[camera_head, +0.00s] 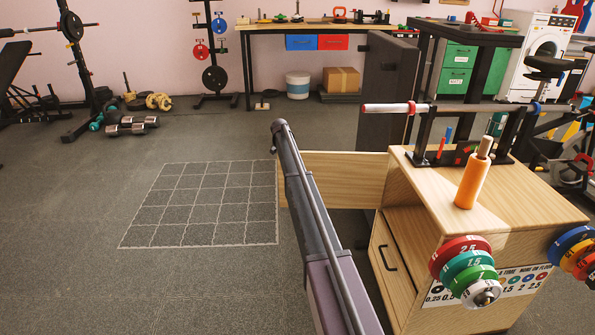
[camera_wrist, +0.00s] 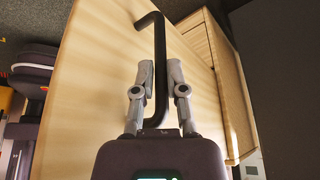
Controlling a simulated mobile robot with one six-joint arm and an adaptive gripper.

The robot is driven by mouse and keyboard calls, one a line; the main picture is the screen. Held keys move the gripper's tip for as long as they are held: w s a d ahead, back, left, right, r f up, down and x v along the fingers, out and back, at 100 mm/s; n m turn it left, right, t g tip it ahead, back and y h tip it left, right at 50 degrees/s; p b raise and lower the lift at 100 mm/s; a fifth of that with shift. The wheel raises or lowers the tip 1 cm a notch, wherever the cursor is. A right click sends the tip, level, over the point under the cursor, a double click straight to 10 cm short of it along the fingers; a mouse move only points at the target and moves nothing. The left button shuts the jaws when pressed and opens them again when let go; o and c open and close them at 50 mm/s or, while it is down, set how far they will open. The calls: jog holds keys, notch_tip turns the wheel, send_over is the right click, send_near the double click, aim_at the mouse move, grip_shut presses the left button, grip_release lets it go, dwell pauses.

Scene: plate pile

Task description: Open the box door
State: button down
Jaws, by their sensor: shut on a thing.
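The box is a light wooden cabinet (camera_head: 510,205) on the right in the head view. Its door (camera_head: 335,170), a pale wooden panel, stands swung out to the left from the cabinet's far edge, and the upper compartment (camera_head: 408,228) shows open. In the wrist view the door (camera_wrist: 95,85) fills much of the picture, with a black bar handle (camera_wrist: 159,50) on it. My gripper (camera_wrist: 159,78) has its two grey fingers on either side of the handle, shut on it. In the head view my arm crosses in front of the door, and the gripper cannot be made out.
A lower front with a black handle (camera_head: 387,258) is closed below the compartment. An orange bottle-like object (camera_head: 472,185) and a barbell rack stand on the cabinet top. Coloured weight plates (camera_head: 460,250) hang at its front. The floor grid (camera_head: 205,205) to the left is clear.

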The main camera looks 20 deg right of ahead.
jog(key=shift+w+a, duration=0.1)
jog(key=shift+a, duration=0.05)
jog(key=c, duration=0.7)
grip_release()
jog(key=shift+d, duration=0.4)
jog(key=shift+s, duration=0.2)
